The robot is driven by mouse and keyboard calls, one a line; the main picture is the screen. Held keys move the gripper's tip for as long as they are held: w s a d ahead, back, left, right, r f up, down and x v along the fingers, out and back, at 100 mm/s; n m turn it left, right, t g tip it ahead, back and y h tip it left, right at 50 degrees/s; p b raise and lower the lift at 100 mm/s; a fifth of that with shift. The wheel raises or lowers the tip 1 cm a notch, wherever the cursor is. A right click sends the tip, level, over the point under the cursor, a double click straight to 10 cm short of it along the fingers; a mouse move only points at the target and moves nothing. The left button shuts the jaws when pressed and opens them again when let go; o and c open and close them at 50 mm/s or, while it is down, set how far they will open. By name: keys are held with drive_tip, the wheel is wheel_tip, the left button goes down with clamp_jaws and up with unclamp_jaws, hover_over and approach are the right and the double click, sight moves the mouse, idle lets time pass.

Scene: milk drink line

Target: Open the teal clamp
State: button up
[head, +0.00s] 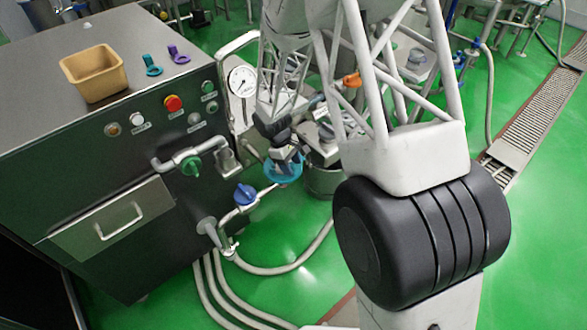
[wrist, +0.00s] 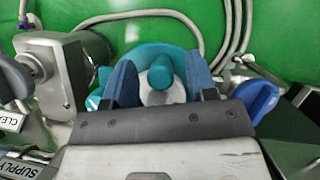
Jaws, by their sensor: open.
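The teal clamp (head: 281,174) is a rounded teal ring on the pipework right of the steel cabinet; my arm partly covers it in the head view. My gripper (wrist: 160,72) is open, with one blue finger on each side of the pipe end, over the clamp. In the head view my gripper (head: 288,160) is right at the clamp. I cannot tell whether the fingers touch it.
A blue-handled valve (head: 245,194) and a green-handled valve (head: 191,165) stick out from the cabinet (head: 75,135). A tan bin (head: 93,73), a small teal part (head: 152,66) and a purple part (head: 178,54) sit on its top. A pressure gauge (head: 242,81) stands behind. Hoses run across the green floor.

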drive_tip(key=shift+x, duration=1.05)
clamp_jaws()
